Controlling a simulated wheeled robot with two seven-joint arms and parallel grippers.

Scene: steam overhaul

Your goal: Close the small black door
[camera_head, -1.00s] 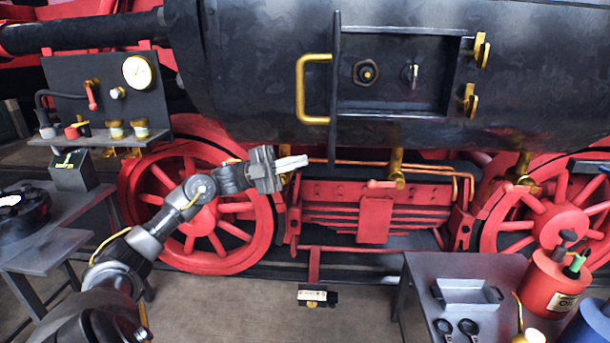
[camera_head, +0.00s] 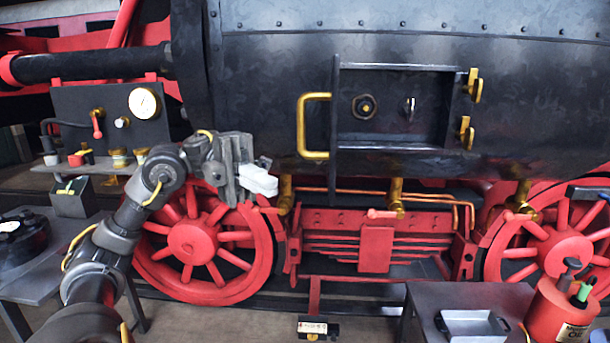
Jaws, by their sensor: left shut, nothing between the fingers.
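The small black door (camera_head: 335,125) is on the side of the black boiler. It stands open, seen nearly edge-on, at the left of a shallow rectangular recess (camera_head: 425,98). Its yellow handle (camera_head: 302,126) sticks out to the left. Two brass hinge-like or latch pieces (camera_head: 474,84) sit at the recess's right edge. My left gripper (camera_head: 262,182) is shut and empty, with pale fingertips, below and left of the handle and apart from it. My right gripper is not in view.
A panel with a gauge (camera_head: 143,102) and a small shelf of valves stands behind my left arm. Red wheels (camera_head: 195,250) and brass pipes lie below the boiler. A grey table (camera_head: 425,300) with a tray and a red can (camera_head: 560,305) is at lower right.

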